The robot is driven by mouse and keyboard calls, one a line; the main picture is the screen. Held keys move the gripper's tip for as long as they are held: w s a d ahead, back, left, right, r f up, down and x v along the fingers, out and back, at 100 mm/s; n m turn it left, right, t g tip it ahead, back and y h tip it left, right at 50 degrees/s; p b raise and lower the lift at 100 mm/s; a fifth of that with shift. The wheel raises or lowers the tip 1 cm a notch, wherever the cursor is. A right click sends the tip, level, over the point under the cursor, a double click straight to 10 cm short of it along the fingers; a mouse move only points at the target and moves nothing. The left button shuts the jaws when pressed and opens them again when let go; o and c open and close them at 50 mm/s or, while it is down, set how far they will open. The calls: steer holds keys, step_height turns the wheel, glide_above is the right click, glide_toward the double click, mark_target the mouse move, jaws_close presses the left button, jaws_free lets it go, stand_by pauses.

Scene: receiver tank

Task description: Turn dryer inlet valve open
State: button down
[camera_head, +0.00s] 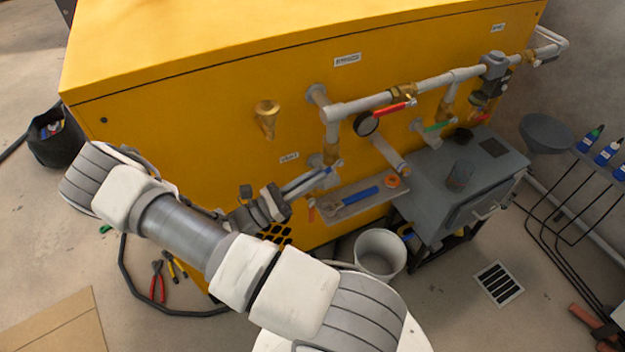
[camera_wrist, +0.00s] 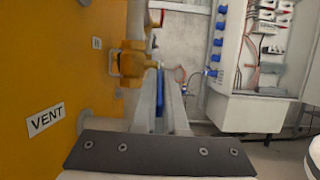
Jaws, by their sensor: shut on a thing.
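My gripper (camera_head: 328,172) is at the lower left of the pipework on the yellow cabinet, shut on a blue lever handle (camera_head: 334,165). In the wrist view the blue handle (camera_wrist: 160,85) lies between the two grey fingers. It belongs to a brass valve (camera_wrist: 133,62) on the vertical pipe. Higher on the pipes, a red lever (camera_head: 392,109) lies along the horizontal run and a green lever (camera_head: 439,126) sits to its right. I cannot read which valve is labelled as the dryer inlet. A VENT label (camera_wrist: 46,120) shows on the cabinet in the wrist view.
A grey shelf (camera_head: 350,200) with a blue-handled tool is just below my gripper. A round gauge (camera_head: 367,124) is at upper right. A grey box unit (camera_head: 462,180) and a white bucket (camera_head: 380,252) stand to the right and below. An open electrical panel (camera_wrist: 262,60) shows in the wrist view.

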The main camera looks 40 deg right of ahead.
steer(key=shift+d+f+h+b, duration=0.15)
steer(key=shift+f+h+b, duration=0.45)
steer(key=shift+h+b, duration=0.25)
steer(key=c, duration=1)
jaws_free()
steer(key=shift+o, duration=0.2)
steer(key=v, duration=1.7)
steer(key=shift+f+p, duration=0.3)
